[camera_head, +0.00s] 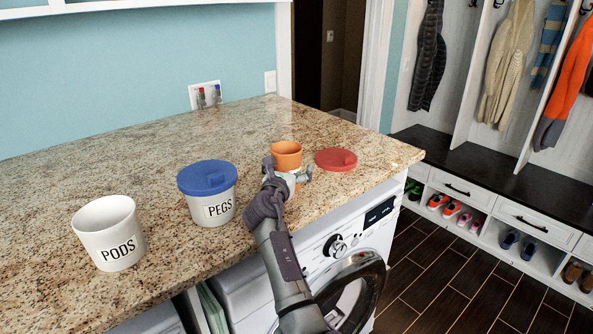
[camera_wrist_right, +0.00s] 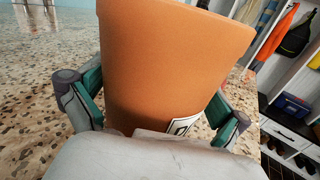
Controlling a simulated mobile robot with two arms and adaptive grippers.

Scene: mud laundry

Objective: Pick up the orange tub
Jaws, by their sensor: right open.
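The orange tub (camera_head: 287,154) stands upright on the granite counter, near its right end. Its lower part is hidden behind my right gripper in the head view. My right gripper (camera_head: 287,169) is at the near side of the tub, with its fingers apart. In the right wrist view the orange tub (camera_wrist_right: 170,65) fills the middle, between the two open fingers (camera_wrist_right: 155,112), one on each side. Part of a white label shows low on the tub. I cannot tell whether the fingers touch it. My left gripper is not in view.
A red lid (camera_head: 336,159) lies just right of the tub. A white PEGS tub with a blue lid (camera_head: 207,177) and an open white PODS tub (camera_head: 108,232) stand to the left. The counter (camera_head: 150,165) behind is clear. A washer (camera_head: 345,245) is below.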

